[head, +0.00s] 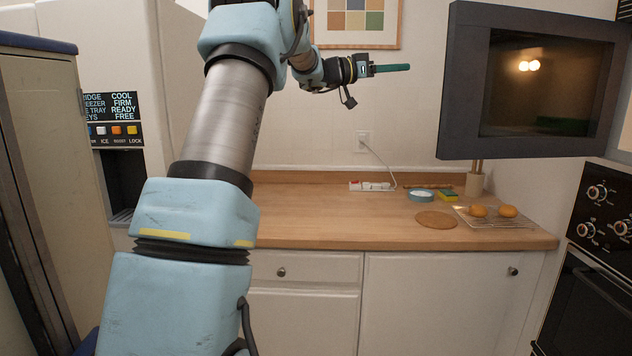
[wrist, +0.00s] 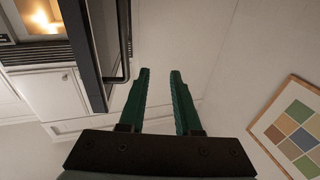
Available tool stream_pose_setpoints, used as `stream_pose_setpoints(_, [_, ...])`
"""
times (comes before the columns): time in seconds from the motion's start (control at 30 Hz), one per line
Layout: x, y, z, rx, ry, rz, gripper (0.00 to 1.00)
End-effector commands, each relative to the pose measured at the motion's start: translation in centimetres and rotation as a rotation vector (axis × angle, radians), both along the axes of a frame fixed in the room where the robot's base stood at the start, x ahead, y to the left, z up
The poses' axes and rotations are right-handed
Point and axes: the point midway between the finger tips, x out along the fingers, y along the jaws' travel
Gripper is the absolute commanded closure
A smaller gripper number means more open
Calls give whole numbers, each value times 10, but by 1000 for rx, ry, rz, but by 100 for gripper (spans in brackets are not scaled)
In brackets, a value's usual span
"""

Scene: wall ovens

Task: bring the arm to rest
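My gripper (head: 392,68) is raised in front of the back wall, above the wooden counter, with its green fingers pointing right in the head view. In the wrist view my gripper (wrist: 160,74) shows two green fingers apart with only wall between them, so it is open and empty. My blue and grey arm reaches up from the lower left and bends to the right at the top. The gripper touches nothing that I can see.
A dark wall oven (head: 458,90) hangs at upper right, right of the fingers. A framed picture (head: 397,22) is on the wall. The counter (head: 330,225) holds a cooling rack (head: 497,222) with buns, a blue dish (head: 421,195) and a power strip (head: 372,186). A fridge (head: 165,100) stands left.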

Motion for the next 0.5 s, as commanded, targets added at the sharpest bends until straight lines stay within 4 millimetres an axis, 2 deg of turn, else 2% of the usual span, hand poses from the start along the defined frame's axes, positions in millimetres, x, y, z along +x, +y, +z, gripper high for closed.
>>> stream_pose_setpoints(0.1, [33,47,-25,-14,45,336,68])
stream_pose_setpoints(0.17, [44,79,-50,21,91,513,68])
stream_pose_setpoints(0.23, [46,117,-85,88,156,684,68])
stream_pose_setpoints(0.37, [24,177,-155,249,299,911,68])
stream_pose_setpoints(0.47, [-10,217,-207,385,421,1026,68])
stream_pose_setpoints(0.5, [-26,231,-227,440,474,1060,68])
